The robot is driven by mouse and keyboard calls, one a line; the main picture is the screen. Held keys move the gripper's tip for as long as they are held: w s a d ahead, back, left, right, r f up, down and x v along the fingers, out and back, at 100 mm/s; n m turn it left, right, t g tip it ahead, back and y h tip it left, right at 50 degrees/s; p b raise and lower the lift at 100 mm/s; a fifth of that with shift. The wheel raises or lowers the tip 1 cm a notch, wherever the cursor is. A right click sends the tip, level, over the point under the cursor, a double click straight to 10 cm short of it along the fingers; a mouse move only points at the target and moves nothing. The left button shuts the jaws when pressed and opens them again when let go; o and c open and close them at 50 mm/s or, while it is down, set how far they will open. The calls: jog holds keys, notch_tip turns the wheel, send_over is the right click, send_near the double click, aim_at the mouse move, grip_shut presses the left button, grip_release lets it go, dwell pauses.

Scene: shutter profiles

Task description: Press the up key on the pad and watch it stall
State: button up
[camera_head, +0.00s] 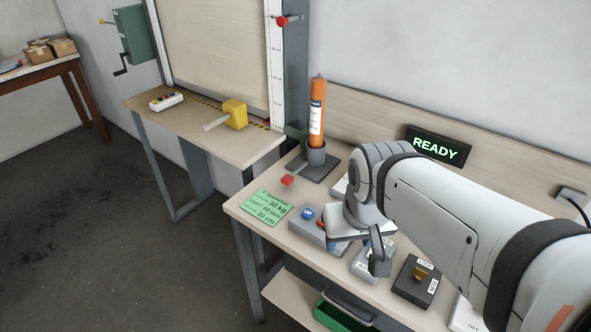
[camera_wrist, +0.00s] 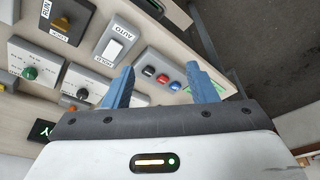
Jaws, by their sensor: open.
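The grey key pad (camera_wrist: 160,76) has black, red and blue keys, seen between and beyond my fingertips in the wrist view. In the head view, the pad (camera_head: 309,232) is partly hidden by my gripper (camera_head: 352,242). My gripper (camera_wrist: 162,72) is open and empty, its two blue fingers apart. Contact with a key cannot be made out. The beige shutter (camera_head: 215,50) stands behind the left bench, its lower edge near the bench top. A yellow block (camera_head: 235,113) with a grey bar lies below it.
A READY sign (camera_head: 438,146) glows at the back. An orange cylinder (camera_head: 317,110) stands in a dark holder beside a red-knobbed lever. A green card (camera_head: 266,209) lies left of the pad. An AUTO/HOLD switch box (camera_wrist: 115,47) and a RUN/LOCK switch (camera_wrist: 66,17) sit nearby.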

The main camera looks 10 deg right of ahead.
jog(key=shift+c, duration=0.2)
grip_shut()
dwell(0.6)
dwell(1.1)
